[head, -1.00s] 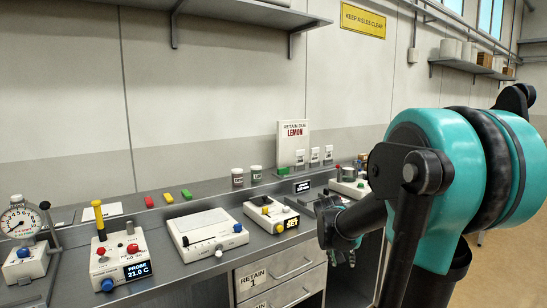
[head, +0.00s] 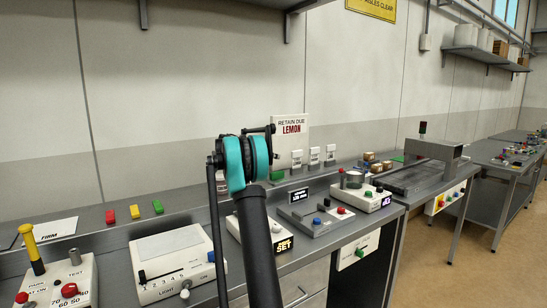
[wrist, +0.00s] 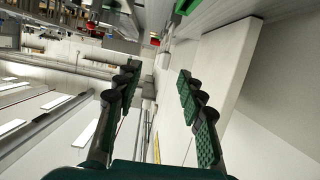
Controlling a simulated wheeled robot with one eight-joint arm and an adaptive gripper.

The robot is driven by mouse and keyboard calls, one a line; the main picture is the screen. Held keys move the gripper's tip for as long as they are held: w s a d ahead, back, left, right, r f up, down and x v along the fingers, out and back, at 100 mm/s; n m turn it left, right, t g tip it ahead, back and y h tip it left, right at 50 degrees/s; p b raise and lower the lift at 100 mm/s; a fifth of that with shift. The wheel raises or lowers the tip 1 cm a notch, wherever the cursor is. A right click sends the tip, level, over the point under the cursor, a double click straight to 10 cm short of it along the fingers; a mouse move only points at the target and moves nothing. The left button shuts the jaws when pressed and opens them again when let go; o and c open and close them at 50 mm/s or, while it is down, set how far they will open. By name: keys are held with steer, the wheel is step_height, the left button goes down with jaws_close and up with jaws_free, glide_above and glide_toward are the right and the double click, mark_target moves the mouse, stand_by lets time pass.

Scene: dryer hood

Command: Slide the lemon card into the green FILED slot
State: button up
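A small green piece (head: 278,176) sits at the left end of that row; no FILED lettering is legible. My gripper (wrist: 157,80) is open in the wrist view, with nothing between its fingers.
Boxy instruments line the bench: a white slider box (head: 175,262), a SET unit (head: 283,243) partly behind my arm, a grey device (head: 318,222) and a unit with a pot (head: 362,197). A grey hooded machine (head: 435,158) stands to the right. Shelves hang above.

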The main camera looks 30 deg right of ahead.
steer(key=w, duration=0.2)
glide_toward(301, 157)
steer(key=w+d+f, duration=0.1)
steer(key=d+f, duration=0.1)
steer(key=shift+r+x, duration=0.2)
steer(key=shift+x, duration=0.65)
steer(key=shift+r+x, duration=0.2)
steer(key=shift+x, duration=0.7)
steer(key=shift+r+x, duration=0.2)
steer(key=shift+x, duration=0.65)
steer(key=shift+d, duration=0.2)
jaws_close()
